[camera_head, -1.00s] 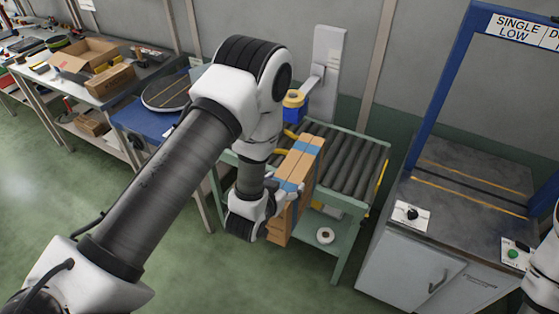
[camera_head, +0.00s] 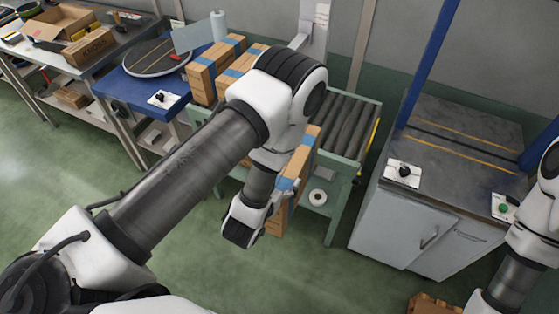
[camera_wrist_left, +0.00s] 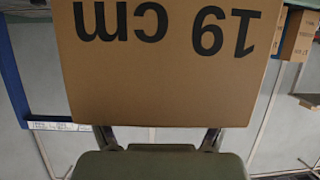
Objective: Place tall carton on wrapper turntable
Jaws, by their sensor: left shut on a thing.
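My left gripper (camera_head: 283,192) is shut on a tall brown carton (camera_head: 304,152) with blue tape. The arm hides part of the carton, which stands upright in front of the roller conveyor. In the left wrist view the carton (camera_wrist_left: 165,80) fills the upper middle, with "19 cm" upside down, between the gripper fingers (camera_wrist_left: 160,138). The wrapper turntable (camera_head: 152,58), a round dark disc, is on a blue table at the upper left, well apart from the gripper. Its top looks bare. My right arm shows at the right edge; its gripper is out of view.
More taped cartons (camera_head: 203,85) stand between the turntable and my left arm. The green-framed roller conveyor (camera_head: 345,125) is behind the held carton. A grey cabinet (camera_head: 405,222) stands to the right. A workbench (camera_head: 95,65) with boxes is at far left. Green floor is open at lower left.

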